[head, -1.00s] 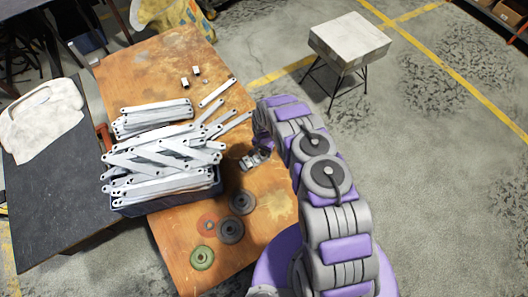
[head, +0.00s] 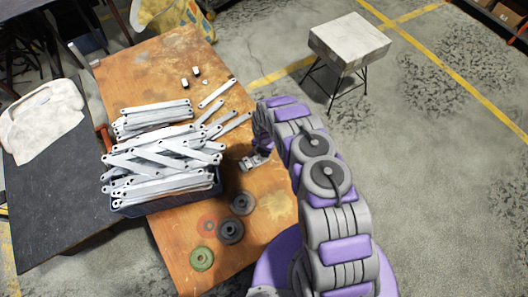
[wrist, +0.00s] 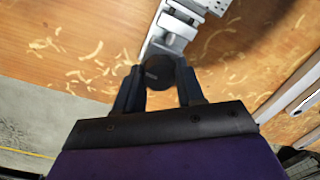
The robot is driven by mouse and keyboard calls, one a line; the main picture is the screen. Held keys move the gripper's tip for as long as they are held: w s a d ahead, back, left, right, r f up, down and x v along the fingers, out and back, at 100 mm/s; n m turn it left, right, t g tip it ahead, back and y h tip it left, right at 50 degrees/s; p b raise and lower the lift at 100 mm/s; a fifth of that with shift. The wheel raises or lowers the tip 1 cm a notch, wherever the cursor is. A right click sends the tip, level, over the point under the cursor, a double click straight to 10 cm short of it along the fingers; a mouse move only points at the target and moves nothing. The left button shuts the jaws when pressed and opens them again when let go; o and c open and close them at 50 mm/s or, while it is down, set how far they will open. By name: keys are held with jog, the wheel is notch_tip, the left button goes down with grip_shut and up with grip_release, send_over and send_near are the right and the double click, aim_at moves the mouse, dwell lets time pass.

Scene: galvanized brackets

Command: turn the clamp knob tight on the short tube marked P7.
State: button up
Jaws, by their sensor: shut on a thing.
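In the wrist view, a round black knob (wrist: 158,73) sits between the two dark fingers of my gripper (wrist: 160,78), which is shut on it. The knob is at the near end of a silver metal clamp fixture (wrist: 178,22) that runs out of the top of the picture. In the head view the fixture (head: 249,162) is a small grey shape near the right edge of the wooden table, with the end of my arm over it. I cannot make out a P7 mark, nor tell the short tube apart from the metal around it.
The brown table (head: 185,262) carries a blue crate (head: 165,206) heaped with galvanized brackets (head: 160,160). Several round discs, one a green ring (head: 201,258), lie at its near end. A stool (head: 349,40) stands apart on the floor. The table's far end is mostly clear.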

jog(key=m, duration=0.5)
jog(key=shift+a, duration=0.15)
jog(key=m+p, duration=0.1)
jog(key=m, duration=0.3)
jog(key=shift+s, duration=0.1)
jog(key=m, duration=0.3)
jog(key=shift+m, duration=0.3)
jog(key=m, duration=0.5)
jog(key=o, duration=0.9)
jog(key=shift+o, duration=0.2)
